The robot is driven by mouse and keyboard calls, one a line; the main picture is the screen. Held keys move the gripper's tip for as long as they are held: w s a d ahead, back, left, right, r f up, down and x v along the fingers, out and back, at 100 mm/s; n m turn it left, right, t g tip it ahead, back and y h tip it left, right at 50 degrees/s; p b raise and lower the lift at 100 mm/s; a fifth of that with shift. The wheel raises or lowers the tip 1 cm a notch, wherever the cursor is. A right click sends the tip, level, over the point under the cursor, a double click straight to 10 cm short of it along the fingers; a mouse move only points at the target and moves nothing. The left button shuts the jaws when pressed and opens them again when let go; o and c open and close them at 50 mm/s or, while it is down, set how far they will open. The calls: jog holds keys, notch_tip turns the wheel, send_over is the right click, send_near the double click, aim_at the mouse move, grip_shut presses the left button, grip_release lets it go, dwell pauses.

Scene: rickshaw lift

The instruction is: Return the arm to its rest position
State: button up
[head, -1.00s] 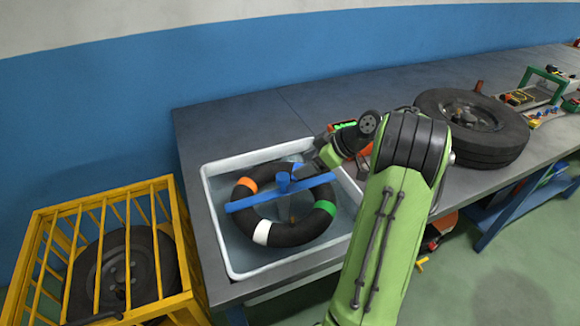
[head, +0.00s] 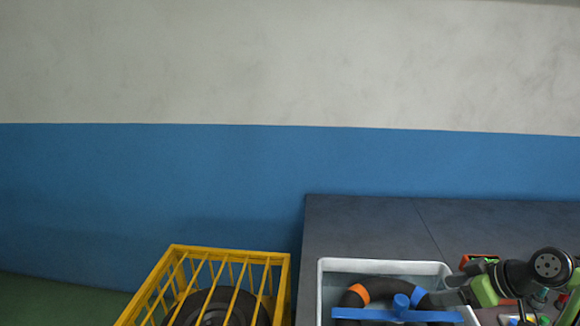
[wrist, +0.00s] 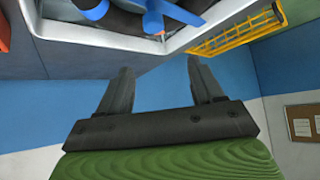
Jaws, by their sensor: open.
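My gripper (wrist: 160,66) is open in the wrist view, its two dark fingers apart with nothing between them. In the head view, my gripper (head: 446,297) is at the lower right, close to the right side of the white tub. A dark ring with coloured bands (head: 353,299) lies in the tub. A blue bar with a round knob (head: 401,303) lies across it. The blue bar (wrist: 178,12) also shows at the top of the wrist view, apart from the fingers.
The white tub (head: 385,266) stands on a dark grey bench (head: 365,225). A yellow barred cage (head: 230,252) holding a dark wheel (head: 215,308) stands left of the bench. A blue and grey wall (head: 200,170) is behind. The bench behind the tub is clear.

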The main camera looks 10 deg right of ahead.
jog(key=s+a+r+m+g+h+p, duration=0.1)
jog(key=a+r, duration=0.3)
jog(key=a, duration=0.6)
jog(key=s+a+r+m+g+h+p, duration=0.1)
jog(key=a+r, duration=0.4)
jog(key=a, duration=0.5)
jog(key=s+a+m+h+p, duration=0.1)
jog(key=s+a+m, duration=0.1)
jog(key=s, duration=0.6)
jog(key=s+a+m+h+p, duration=0.1)
jog(key=s+a, duration=0.3)
jog(key=s, duration=0.4)
jog(key=shift+s+a+f+m, duration=0.15)
jog(key=shift+s+f+m, duration=0.2)
jog(key=shift+s+m, duration=0.05)
